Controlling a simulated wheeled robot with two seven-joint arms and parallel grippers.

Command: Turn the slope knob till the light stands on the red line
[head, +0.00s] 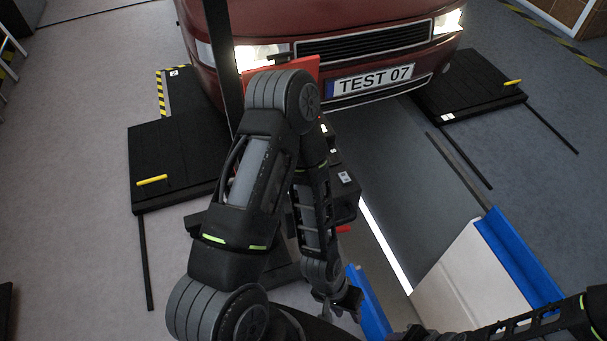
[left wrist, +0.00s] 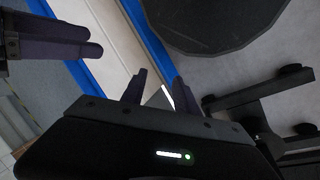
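My left gripper (head: 338,302) hangs low in front of the dark tester housing (head: 345,198), with its arm bent over and covering much of it. In the left wrist view its two dark fingers (left wrist: 160,92) stand apart with nothing held between them. A small red part (head: 343,229) shows at the housing's lower edge; I cannot tell whether it is the slope knob. The light spot and red line are not visible. The purple-grey fingers of my right gripper (left wrist: 55,38) show at the left wrist view's upper left; their opening is unclear.
A red car (head: 395,20) with lit headlights faces me behind a black upright post (head: 222,60). A red panel (head: 295,70) stands before its bumper. A pit (head: 400,170) with a blue-edged white side (head: 515,255) lies right. Black casters (left wrist: 290,72) show in the left wrist view.

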